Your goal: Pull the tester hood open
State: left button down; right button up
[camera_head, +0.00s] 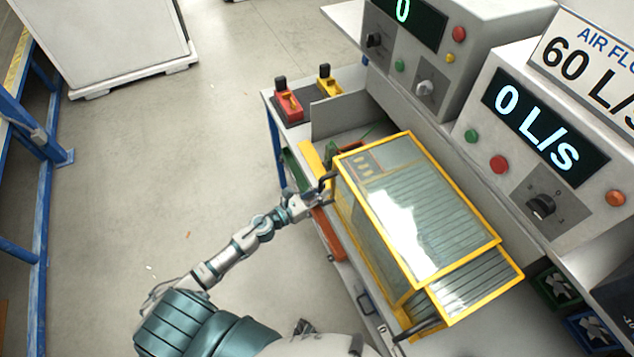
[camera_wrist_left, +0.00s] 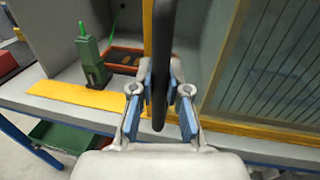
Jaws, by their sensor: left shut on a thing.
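The tester hood (camera_head: 420,205) is a clear box with a yellow frame on the bench, in the middle right of the head view. Part of its yellow frame and clear panel (camera_wrist_left: 240,70) shows at the right of the left wrist view. A black handle (camera_head: 327,181) sits at its left side. My left gripper (camera_head: 316,196) is shut on this handle; in the left wrist view the blue-padded fingers (camera_wrist_left: 161,100) press both sides of the black bar (camera_wrist_left: 162,50). My right gripper is not in view.
Control boxes with displays reading 0 (camera_head: 402,12) and 0 L/s (camera_head: 537,127) stand behind the hood. Red and yellow switches (camera_head: 289,105) sit at the bench's far left corner.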

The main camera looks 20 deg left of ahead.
pick_arm(q)
jog(key=shift+s+d, duration=0.75)
jog(key=shift+d, duration=0.05)
jog(key=shift+s+d+r, duration=0.1)
jog(key=shift+s+d, duration=0.2)
jog(key=shift+d, duration=0.2)
jog(key=c, duration=1.2)
grip_release()
jog(key=shift+w+a, duration=0.1)
jog(key=shift+a, duration=0.1)
jog(key=shift+o, duration=0.3)
jog(key=shift+a, duration=0.15)
jog(key=v, duration=1.2)
jog(key=shift+a, duration=0.1)
